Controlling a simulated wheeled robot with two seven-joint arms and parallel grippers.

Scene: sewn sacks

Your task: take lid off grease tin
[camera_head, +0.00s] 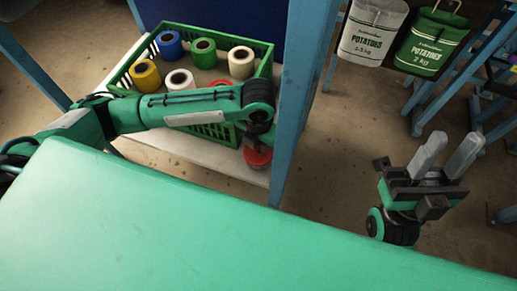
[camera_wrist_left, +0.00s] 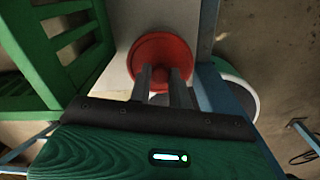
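The grease tin's red round lid (camera_head: 258,157) shows at the right end of the pale shelf, just below my left wrist. In the left wrist view the red disc (camera_wrist_left: 160,48) is seen from above, with a small knob at its middle. My left gripper (camera_wrist_left: 161,72) points down at it, with its two fingers close on either side of the knob. I cannot tell whether they touch it. The tin's body is mostly hidden under the lid. My right gripper (camera_head: 447,148) is open and empty, raised at the right, far from the tin.
A green crate (camera_head: 263,47) with several coloured rolls stands on the pale shelf (camera_head: 190,157), close beside the lid. A blue post (camera_head: 290,110) rises just right of it. Potato sacks (camera_head: 372,27) hang at the back right. A green-and-white round object (camera_wrist_left: 236,72) sits beyond the shelf edge.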

